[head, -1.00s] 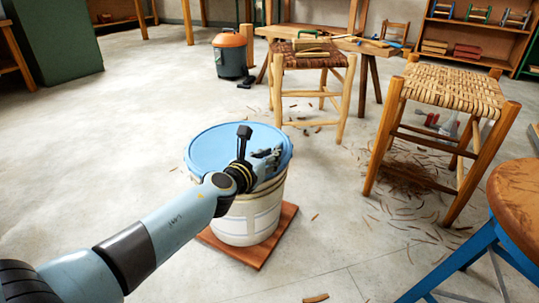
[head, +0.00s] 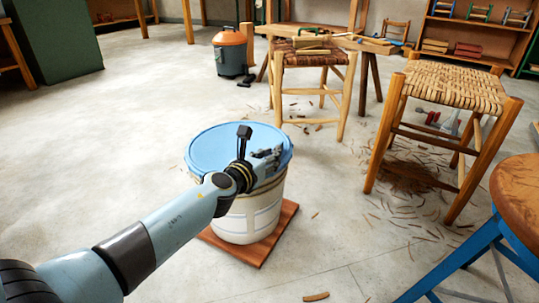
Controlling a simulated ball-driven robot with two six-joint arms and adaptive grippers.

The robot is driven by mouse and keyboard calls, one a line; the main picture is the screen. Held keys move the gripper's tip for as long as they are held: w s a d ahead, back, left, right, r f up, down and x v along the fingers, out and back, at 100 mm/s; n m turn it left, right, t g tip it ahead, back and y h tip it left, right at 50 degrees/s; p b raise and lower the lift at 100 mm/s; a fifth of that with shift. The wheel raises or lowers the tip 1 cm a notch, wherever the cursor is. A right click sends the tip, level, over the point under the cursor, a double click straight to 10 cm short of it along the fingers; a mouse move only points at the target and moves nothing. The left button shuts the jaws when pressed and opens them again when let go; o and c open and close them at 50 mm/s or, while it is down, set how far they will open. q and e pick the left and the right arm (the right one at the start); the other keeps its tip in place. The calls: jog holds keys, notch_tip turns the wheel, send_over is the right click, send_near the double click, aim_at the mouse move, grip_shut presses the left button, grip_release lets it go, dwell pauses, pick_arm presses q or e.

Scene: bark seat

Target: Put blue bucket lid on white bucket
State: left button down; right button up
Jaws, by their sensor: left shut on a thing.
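The white bucket (head: 250,219) stands upright on a reddish-brown board on the floor. The blue bucket lid (head: 222,143) lies over the bucket's top and looks about level. Whether it is pressed fully down all round cannot be told, as my arm covers part of the near rim. My left gripper (head: 268,163) is at the right part of the lid and is shut on it; the fingertips are partly hidden by the wrist. My right gripper is not in view.
The brown board (head: 287,222) sticks out around the bucket's base. A woven stool (head: 455,88) and a blue-legged round stool (head: 521,200) stand to the right. Another stool (head: 308,58) and an orange-topped bin (head: 230,58) stand behind. Bark strips litter the floor; the left floor is clear.

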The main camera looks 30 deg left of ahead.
pick_arm(q)
jog(key=shift+f, duration=0.25)
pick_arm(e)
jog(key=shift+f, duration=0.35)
pick_arm(q)
jog(key=c, duration=1)
grip_release()
jog(key=shift+o, duration=0.2)
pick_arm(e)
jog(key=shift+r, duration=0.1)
pick_arm(q)
jog(key=shift+r+p, duration=0.9)
jog(key=shift+r, duration=0.35)
jog(key=shift+r+p, duration=2.35)
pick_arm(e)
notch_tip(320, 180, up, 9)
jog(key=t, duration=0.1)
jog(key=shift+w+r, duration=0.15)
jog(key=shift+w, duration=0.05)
pick_arm(q)
jog(key=shift+f, duration=0.1)
